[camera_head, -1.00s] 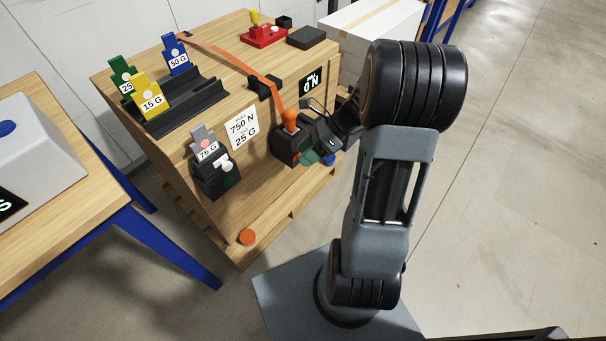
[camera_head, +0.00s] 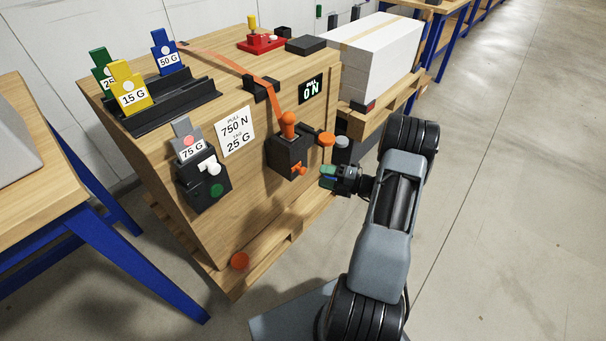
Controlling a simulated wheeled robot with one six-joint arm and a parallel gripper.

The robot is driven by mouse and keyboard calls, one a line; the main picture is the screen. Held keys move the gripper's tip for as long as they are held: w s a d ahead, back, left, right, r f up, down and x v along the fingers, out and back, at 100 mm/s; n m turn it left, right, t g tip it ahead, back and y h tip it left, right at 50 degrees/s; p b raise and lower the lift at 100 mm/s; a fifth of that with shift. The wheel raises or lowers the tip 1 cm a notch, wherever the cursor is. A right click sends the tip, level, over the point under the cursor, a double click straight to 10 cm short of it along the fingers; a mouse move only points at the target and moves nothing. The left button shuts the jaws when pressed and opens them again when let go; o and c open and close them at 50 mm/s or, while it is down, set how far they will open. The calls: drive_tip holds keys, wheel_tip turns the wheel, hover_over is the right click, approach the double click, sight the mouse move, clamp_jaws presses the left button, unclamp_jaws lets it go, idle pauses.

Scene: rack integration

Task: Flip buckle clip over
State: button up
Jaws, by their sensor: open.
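A black buckle block (camera_head: 287,160) sits on the front face of the wooden crate. An orange strap (camera_head: 232,65) runs over the crate top and down to it. An orange knob-topped piece (camera_head: 288,128) stands upright on the block, and a small orange piece (camera_head: 298,171) sticks out at its lower front. I cannot tell which part is the clip. My gripper (camera_head: 327,177), with green on its fingers, is open and empty, just right of the block and apart from it in the picture.
An orange disc (camera_head: 326,138) and a grey-topped post (camera_head: 342,143) stand close above my gripper. A black block with a white knob (camera_head: 210,167) is further left on the crate face. A display (camera_head: 313,88) reads 0 N. Open floor lies right.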

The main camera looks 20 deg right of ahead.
sight(305, 172)
drive_tip(key=b+x, duration=0.1)
drive_tip(key=x, duration=0.7)
drive_tip(key=shift+b, duration=0.35)
clamp_jaws()
